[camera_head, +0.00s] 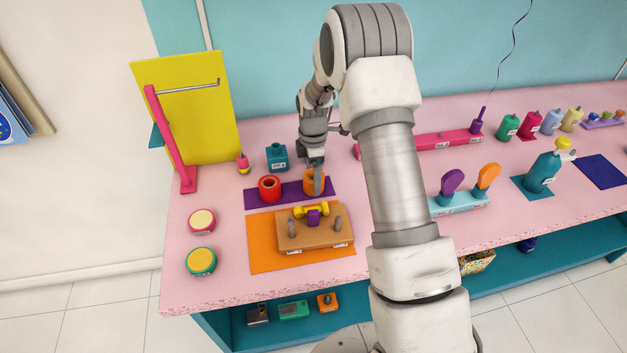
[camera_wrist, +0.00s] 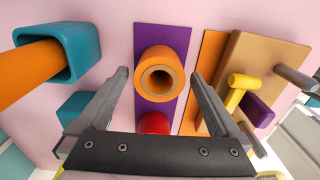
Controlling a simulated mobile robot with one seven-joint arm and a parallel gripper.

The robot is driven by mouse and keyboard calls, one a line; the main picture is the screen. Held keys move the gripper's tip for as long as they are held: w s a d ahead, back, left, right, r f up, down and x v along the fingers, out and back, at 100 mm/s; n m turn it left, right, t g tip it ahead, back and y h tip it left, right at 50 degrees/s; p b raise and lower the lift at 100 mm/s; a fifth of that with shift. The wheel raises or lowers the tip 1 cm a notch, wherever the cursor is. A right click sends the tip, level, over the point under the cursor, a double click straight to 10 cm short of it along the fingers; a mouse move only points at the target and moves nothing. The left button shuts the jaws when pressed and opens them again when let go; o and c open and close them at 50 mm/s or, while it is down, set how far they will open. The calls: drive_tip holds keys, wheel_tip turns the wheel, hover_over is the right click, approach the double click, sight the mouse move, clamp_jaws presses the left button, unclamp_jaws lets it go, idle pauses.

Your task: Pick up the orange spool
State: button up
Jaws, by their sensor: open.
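The orange spool (camera_head: 308,184) stands upright on the purple mat (camera_head: 291,193), to the right of a red spool (camera_head: 269,188). In the wrist view the orange spool (camera_wrist: 160,62) shows its round top and hollow centre, lying between my two fingers. My gripper (camera_head: 317,178) is open, with one finger in front of part of the spool in the head view. In the wrist view my gripper (camera_wrist: 159,80) has a gap on each side of the spool. The red spool (camera_wrist: 154,122) is partly hidden behind my gripper's body there.
A wooden block (camera_head: 315,236) with pegs and a yellow-purple piece sits in front on an orange mat (camera_head: 262,258). In the wrist view a teal holder (camera_wrist: 88,35) with an orange cylinder (camera_wrist: 25,72) is at left.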

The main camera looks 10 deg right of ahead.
drive_tip(key=shift+f, duration=0.9)
drive_tip(key=shift+c, duration=0.3)
drive_tip(key=c, duration=1.5)
drive_tip(key=shift+r, duration=0.2)
drive_tip(key=shift+r, duration=0.25)
drive_tip(key=r, duration=0.3)
drive_tip(key=shift+s+d+r+b, duration=0.1)
drive_tip(key=shift+d+r+b, duration=0.25)
drive_tip(key=shift+d+r, duration=0.05)
drive_tip(key=s+d+r, duration=0.2)
drive_tip(key=d, duration=0.1)
drive_tip(key=s+d+r, duration=0.2)
drive_tip(key=d, duration=0.1)
drive_tip(key=s+d+r+b, duration=0.1)
drive_tip(key=s+d+r, duration=0.1)
drive_tip(key=d, duration=0.1)
drive_tip(key=shift+r, duration=0.2)
